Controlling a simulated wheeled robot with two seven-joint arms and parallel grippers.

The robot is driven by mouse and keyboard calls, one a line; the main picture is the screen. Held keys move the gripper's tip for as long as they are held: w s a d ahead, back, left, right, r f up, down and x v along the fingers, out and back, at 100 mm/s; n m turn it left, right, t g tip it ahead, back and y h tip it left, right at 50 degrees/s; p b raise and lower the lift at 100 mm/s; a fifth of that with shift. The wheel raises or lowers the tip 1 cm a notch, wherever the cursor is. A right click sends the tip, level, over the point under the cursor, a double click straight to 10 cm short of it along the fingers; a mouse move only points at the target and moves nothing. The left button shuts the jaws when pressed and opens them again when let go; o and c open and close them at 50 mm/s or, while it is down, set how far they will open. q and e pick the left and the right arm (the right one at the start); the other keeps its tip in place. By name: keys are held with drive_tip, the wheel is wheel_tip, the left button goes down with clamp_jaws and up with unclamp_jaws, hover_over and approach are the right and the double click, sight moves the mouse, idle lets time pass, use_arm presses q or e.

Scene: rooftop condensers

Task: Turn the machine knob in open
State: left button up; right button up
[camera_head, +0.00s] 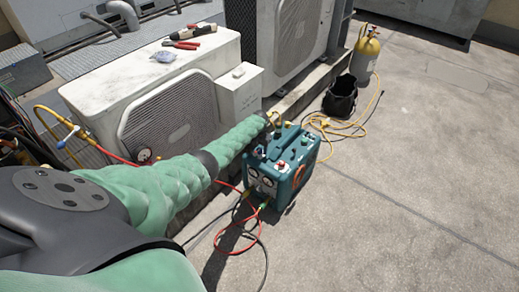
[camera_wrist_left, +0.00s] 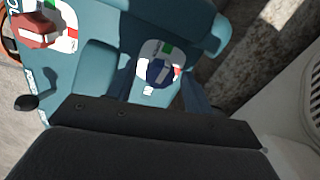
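A teal machine (camera_head: 302,167) with gauges on its front stands on the roof floor. In the left wrist view its top carries a blue knob (camera_wrist_left: 158,72) on a white, green and red label, and a red knob (camera_wrist_left: 36,28) at the upper left. I cannot read which knob is marked in. My left gripper (camera_wrist_left: 160,88) is over the machine, its dark fingers apart on either side of the blue knob, with a gap at each side. In the head view the left gripper (camera_head: 270,122) is at the machine's rear left edge, its fingertips mostly hidden. My right gripper is not in view.
A white condenser (camera_head: 170,110) stands left of the machine, with pliers (camera_head: 182,43) on top. Red and black hoses (camera_head: 240,235) lie in front. The floor at right is clear.

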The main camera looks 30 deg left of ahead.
sight(260, 150)
use_arm(q)
wheel_tip(260, 150, up, 7)
drive_tip(key=shift+p, duration=0.75)
drive_tip(key=shift+r, duration=0.4)
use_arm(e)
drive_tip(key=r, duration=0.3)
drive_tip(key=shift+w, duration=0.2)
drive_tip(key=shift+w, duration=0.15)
